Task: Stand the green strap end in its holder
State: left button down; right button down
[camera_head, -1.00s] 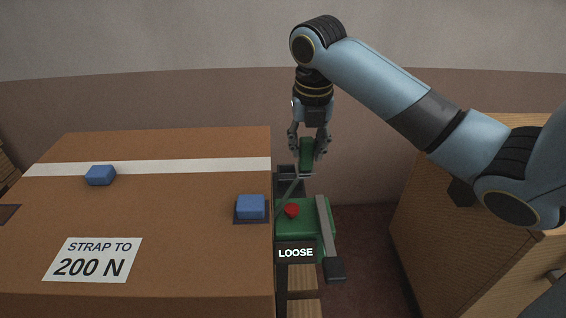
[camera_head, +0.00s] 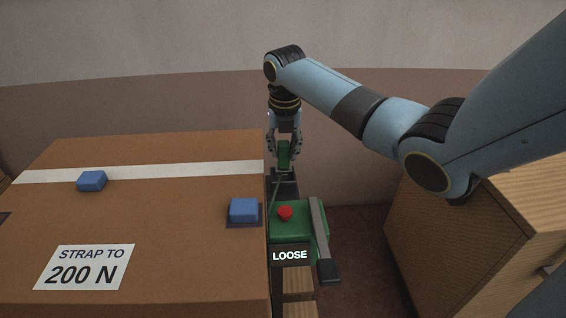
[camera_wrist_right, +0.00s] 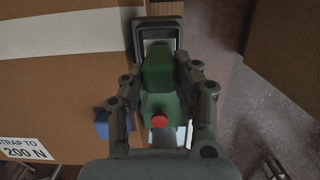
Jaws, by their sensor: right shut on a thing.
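The green strap end (camera_head: 283,153) is held upright between the fingers of my right gripper (camera_head: 284,150). It also shows in the right wrist view (camera_wrist_right: 158,70). My right gripper is shut on it. The dark holder (camera_head: 284,186) is below the strap end, beside the large box's right side and behind the green machine. In the right wrist view the holder (camera_wrist_right: 159,27) is a dark rectangular frame just past the strap end, which overlaps its near part. I cannot tell if they touch. My left gripper is not in view.
The green machine (camera_head: 305,234) has a red button (camera_head: 285,213), a grey lever (camera_head: 320,240) and a sign reading LOOSE (camera_head: 290,255). The brown box (camera_head: 170,220) carries blue blocks (camera_head: 243,210) (camera_head: 92,181). A wooden cabinet (camera_head: 460,240) stands right, with open floor between.

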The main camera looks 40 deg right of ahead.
aim_at(283, 168)
notch_tip(283, 168, down, 4)
jog(key=shift+w+f+b, duration=0.1)
jog(key=shift+b, duration=0.3)
jog(key=c, duration=1)
grip_release()
notch_tip(283, 168, up, 12)
jog(key=s+a+p, duration=0.1)
jog(key=p, duration=0.1)
jog(key=shift+s, duration=0.2)
jog(key=shift+a, duration=0.1)
